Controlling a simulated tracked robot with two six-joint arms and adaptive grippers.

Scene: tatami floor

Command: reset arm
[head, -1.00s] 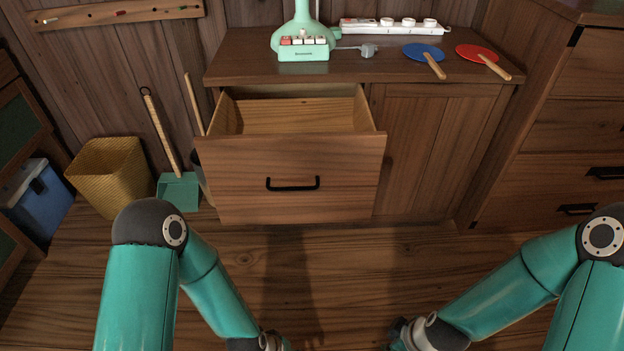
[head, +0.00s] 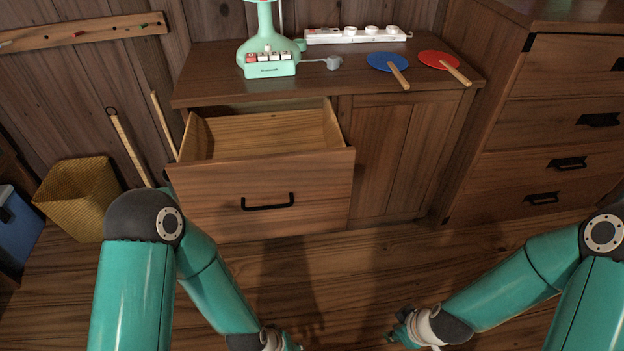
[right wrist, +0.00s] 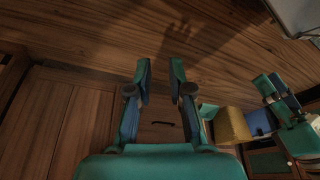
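My right gripper (head: 398,331) is low in the head view, above the wooden floor and in front of the cabinet. In the right wrist view its two fingers (right wrist: 161,72) stand apart with nothing between them, so it is open. My left gripper (head: 291,344) is at the bottom edge of the head view, mostly cut off, and its fingers cannot be made out. Both arms are bent, with the grippers apart from each other and clear of the furniture.
A pulled-out empty drawer (head: 262,190) juts from the low cabinet (head: 395,150). A lamp (head: 268,62), power strip (head: 352,36), blue paddle (head: 386,62) and red paddle (head: 438,60) are on top. A yellow basket (head: 80,195) stands left; a chest of drawers (head: 550,130) stands right.

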